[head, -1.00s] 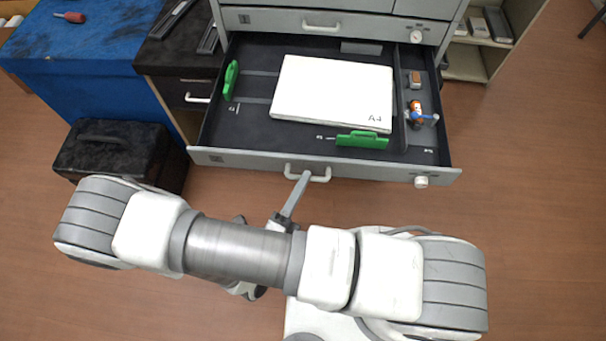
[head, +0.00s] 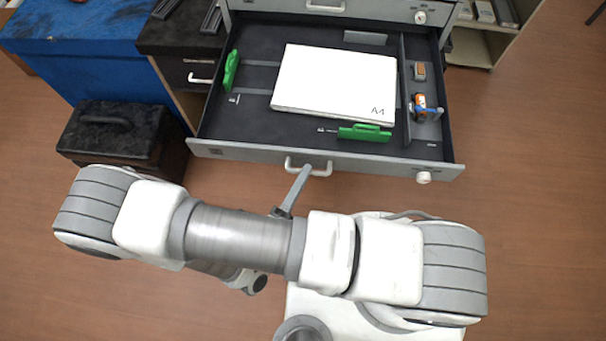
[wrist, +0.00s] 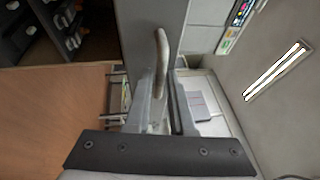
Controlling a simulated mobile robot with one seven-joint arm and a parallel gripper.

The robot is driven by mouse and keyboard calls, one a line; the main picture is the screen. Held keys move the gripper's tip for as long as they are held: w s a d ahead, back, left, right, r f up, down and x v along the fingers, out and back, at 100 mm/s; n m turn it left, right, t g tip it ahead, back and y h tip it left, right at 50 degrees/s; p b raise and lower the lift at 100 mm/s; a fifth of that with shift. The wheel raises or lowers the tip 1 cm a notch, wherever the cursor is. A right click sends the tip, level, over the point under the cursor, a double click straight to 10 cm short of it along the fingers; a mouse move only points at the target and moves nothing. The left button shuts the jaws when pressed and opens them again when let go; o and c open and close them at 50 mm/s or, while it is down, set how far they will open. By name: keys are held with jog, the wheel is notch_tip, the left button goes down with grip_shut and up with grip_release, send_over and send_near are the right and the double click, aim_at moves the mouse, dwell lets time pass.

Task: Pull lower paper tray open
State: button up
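The lower paper tray (head: 215,150) is a grey-fronted drawer, pulled well out of the cabinet. Inside lie a white A4 paper stack (head: 335,85) and two green guides, one at the left (head: 231,70) and one at the front (head: 365,133). Its pale bar handle (head: 322,172) is at the middle of the front. My gripper (head: 304,172) reaches this handle from the near side. In the wrist view the handle (wrist: 162,50) runs between the two fingers of my gripper (wrist: 163,85), which look closed on it. The exact finger contact is partly hidden.
In the tray's right channel lie a small brown block (head: 419,71) and an orange-blue figure (head: 421,103). A black case (head: 115,130) stands on the floor at the left, near a blue-covered bench (head: 85,45). A shelf (head: 475,45) stands at right. The floor at right is clear.

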jog(key=shift+o, duration=1.4)
jog(key=v, duration=1.7)
jog(key=shift+s, duration=0.2)
jog(key=w+d+r+m+g+h+p, duration=0.15)
jog(key=w+d+r+m+g, duration=0.25)
jog(key=w+r+m+g, duration=0.6)
jog(key=w+d+r+m+g+h+p, duration=0.1)
jog(key=w+d+r+m+g+p, duration=0.35)
jog(key=r+m, duration=0.95)
jog(key=w+d+r+m+t+y+p, duration=0.1)
jog(key=d+r+m+y, duration=0.4)
jog(key=r+m, duration=0.5)
jog(key=w+d+r+m+t+y+p, duration=0.1)
jog(key=d+r+m+y, duration=0.5)
jog(key=m, duration=0.8)
jog(key=w+d+r+p, duration=0.1)
jog(key=d+r+p, duration=0.1)
jog(key=d+r, duration=0.1)
jog(key=shift+d+r, duration=0.4)
jog(key=shift+d, duration=0.05)
